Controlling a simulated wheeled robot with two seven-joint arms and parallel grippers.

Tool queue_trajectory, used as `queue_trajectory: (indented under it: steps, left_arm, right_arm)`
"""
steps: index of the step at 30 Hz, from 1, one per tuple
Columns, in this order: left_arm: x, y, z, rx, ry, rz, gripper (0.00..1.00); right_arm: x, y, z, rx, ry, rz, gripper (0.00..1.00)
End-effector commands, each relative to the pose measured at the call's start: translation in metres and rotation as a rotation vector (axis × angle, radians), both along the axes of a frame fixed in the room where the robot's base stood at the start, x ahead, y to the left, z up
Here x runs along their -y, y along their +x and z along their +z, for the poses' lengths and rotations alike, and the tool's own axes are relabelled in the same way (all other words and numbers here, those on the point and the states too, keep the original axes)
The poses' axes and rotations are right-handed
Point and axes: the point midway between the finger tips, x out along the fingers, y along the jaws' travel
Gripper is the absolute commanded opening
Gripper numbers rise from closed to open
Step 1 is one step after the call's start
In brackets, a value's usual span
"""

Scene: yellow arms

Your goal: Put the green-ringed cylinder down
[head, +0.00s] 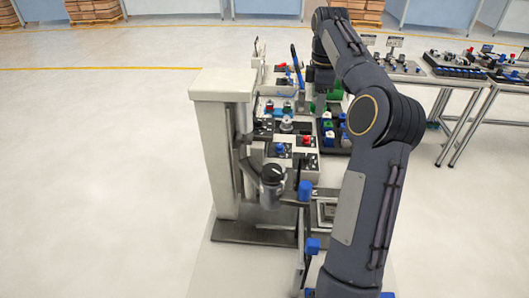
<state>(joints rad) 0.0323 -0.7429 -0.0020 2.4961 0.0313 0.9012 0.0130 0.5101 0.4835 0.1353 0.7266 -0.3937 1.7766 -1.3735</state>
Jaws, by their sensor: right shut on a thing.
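My right gripper (320,104) is at the far end of my dark arm, over the work table beside the black tray (334,149). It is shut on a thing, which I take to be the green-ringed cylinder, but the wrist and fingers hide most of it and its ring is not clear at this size. Small cylinders with green, blue and white parts stand in the black tray, just below the gripper in the picture. I cannot tell whether the held thing touches anything. My left gripper is not in view.
A light grey post (215,130) stands left of the table. Control boxes with a red button (307,140) and a blue knob (279,149) sit nearer me. Another bench (470,72) with parts stands at the right. The floor at the left is clear.

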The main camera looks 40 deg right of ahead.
Motion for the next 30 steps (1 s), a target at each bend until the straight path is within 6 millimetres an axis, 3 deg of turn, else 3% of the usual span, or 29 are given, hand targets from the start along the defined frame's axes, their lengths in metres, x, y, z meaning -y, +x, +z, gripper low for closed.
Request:
queue_trajectory:
  steps: [5, 11, 15, 21, 29, 30]
  left_arm:
    - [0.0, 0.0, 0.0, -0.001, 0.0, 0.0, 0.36]
    - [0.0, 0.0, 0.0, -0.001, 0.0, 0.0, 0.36]
    - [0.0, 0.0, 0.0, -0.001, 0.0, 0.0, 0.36]
    - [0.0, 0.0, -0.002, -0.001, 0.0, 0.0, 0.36]
    - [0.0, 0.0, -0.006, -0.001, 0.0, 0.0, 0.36]
    - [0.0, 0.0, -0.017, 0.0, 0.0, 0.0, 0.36]
  right_arm:
    - [-0.029, -0.002, -0.011, -0.002, 0.002, 0.008, 0.16]
    - [-0.078, -0.004, -0.034, -0.002, 0.001, 0.009, 0.16]
    - [-0.104, -0.005, -0.058, -0.004, 0.001, 0.005, 0.16]
    - [-0.126, -0.005, -0.085, 0.0, 0.001, 0.004, 0.16]
    - [-0.139, -0.006, -0.102, -0.002, 0.001, 0.005, 0.16]
    - [-0.139, -0.006, -0.113, -0.001, 0.001, 0.002, 0.16]
